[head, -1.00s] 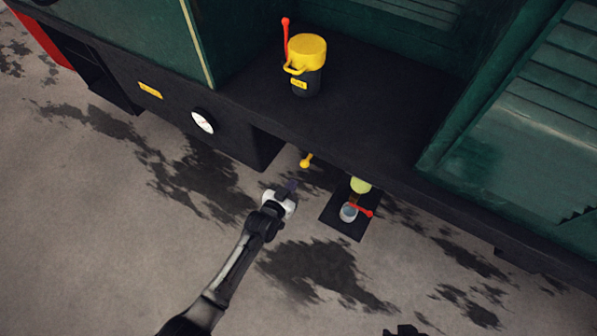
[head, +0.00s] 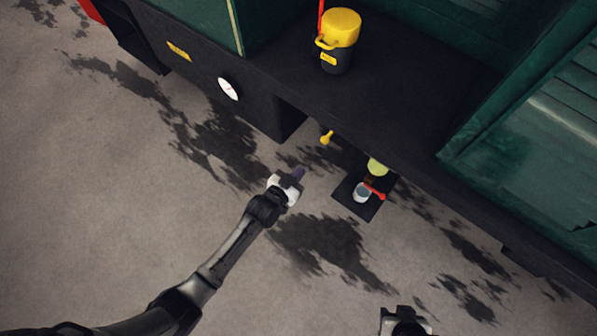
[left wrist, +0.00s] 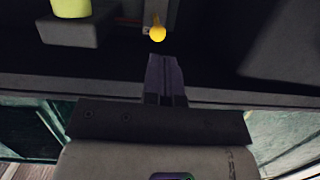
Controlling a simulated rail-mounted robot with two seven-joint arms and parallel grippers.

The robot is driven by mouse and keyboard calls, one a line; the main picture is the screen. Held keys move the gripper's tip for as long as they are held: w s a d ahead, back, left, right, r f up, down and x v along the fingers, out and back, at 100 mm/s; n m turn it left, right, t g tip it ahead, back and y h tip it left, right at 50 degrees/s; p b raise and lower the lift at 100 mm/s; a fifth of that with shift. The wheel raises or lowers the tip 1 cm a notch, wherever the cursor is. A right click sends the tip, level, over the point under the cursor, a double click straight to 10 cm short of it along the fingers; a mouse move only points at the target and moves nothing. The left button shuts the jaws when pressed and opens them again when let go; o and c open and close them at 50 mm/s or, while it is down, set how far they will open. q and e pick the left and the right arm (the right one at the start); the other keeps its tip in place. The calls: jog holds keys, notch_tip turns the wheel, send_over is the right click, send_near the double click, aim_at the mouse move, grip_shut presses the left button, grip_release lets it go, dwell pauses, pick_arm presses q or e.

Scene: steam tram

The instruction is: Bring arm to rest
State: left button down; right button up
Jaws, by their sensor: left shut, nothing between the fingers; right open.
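My left gripper (head: 298,174) is shut and empty, held over the floor just in front of the tram's side. Its closed purple fingers show in the left wrist view (left wrist: 164,78), apart from a yellow-knobbed lever (left wrist: 157,32) beyond them. That yellow knob (head: 327,138) also shows in the head view, under the tram's ledge. My right gripper (head: 405,318) shows only in part at the bottom edge of the head view. It is open, and nothing is seen in it.
The dark tram ledge (head: 385,95) carries a yellow-topped can (head: 340,30) beside a red lever (head: 320,16). A dial (head: 228,88) is on its side. Below is a dark plate (head: 349,199) with a grey cup (head: 361,192), a red handle (head: 375,194) and a yellow-green part (head: 377,167). Floor at left is clear.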

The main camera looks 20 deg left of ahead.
dwell(0.5)
pick_arm(q)
notch_tip(320, 180, down, 4)
jog(key=s+g, duration=0.3)
jog(key=g, duration=0.1)
jog(key=s+a+r+n+g+y+p, duration=0.1)
jog(key=s+a+r+g+y, duration=0.15)
jog(key=s+a+r, duration=0.45)
jog(key=s+a+r+n+g+y+p, duration=0.1)
jog(key=s+a+r+g+y, duration=0.15)
jog(key=s+r, duration=0.7)
jog(key=s+f+g+p, duration=0.2)
jog(key=s+f, duration=0.2)
jog(key=s, duration=0.8)
notch_tip(320, 180, up, 38)
jog(key=p, duration=3.7)
jog(key=shift+w+a+f, duration=0.15)
jog(key=shift+w+a, duration=0.15)
jog(key=shift+w, duration=0.1)
